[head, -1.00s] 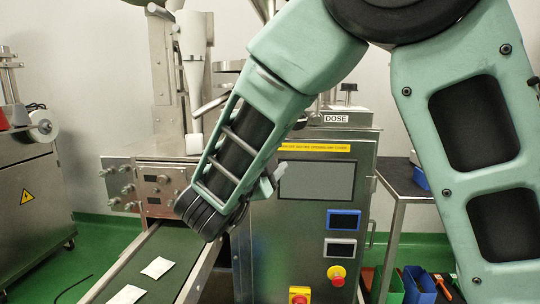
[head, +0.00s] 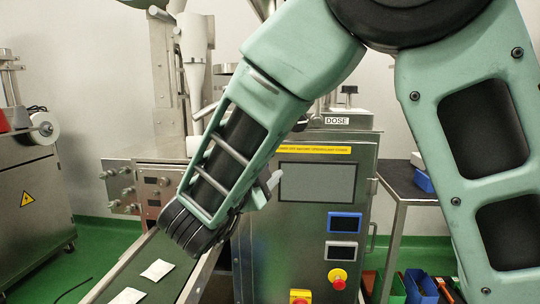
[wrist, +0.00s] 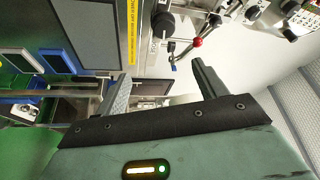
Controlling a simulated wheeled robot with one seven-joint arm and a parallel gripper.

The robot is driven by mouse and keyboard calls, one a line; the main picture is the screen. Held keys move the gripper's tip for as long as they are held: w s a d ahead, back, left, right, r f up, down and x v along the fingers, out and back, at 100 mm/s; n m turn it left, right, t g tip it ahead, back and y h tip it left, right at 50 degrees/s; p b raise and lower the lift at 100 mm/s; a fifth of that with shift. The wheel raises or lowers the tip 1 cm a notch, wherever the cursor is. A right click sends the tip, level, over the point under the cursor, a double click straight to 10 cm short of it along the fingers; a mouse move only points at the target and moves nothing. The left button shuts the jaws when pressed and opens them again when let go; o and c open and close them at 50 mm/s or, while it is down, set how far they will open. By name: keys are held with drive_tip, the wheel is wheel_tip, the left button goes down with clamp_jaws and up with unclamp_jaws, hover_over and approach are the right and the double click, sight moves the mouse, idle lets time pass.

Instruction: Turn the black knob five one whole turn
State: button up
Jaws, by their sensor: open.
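My gripper (wrist: 160,88) is open and empty in the wrist view, its two fingers apart. A black knob (wrist: 162,25) sits beside the DOSE label on the machine, beyond the fingertips and clear of them. In the head view the DOSE label (head: 337,120) is on top of the steel cabinet, with a black-topped part (head: 348,90) behind it. Small dark knobs (head: 151,180) show on the panel left of my arm. I see no number on any knob, so I cannot tell which is five.
The steel cabinet (head: 305,225) carries a screen (head: 318,182) and a red stop button (head: 338,278). A green conveyor (head: 165,250) with teabags runs at front left. A red-ball lever (wrist: 197,42) is near the black knob. A side table (head: 405,190) stands at right.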

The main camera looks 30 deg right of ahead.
drive_tip(key=v, duration=1.5)
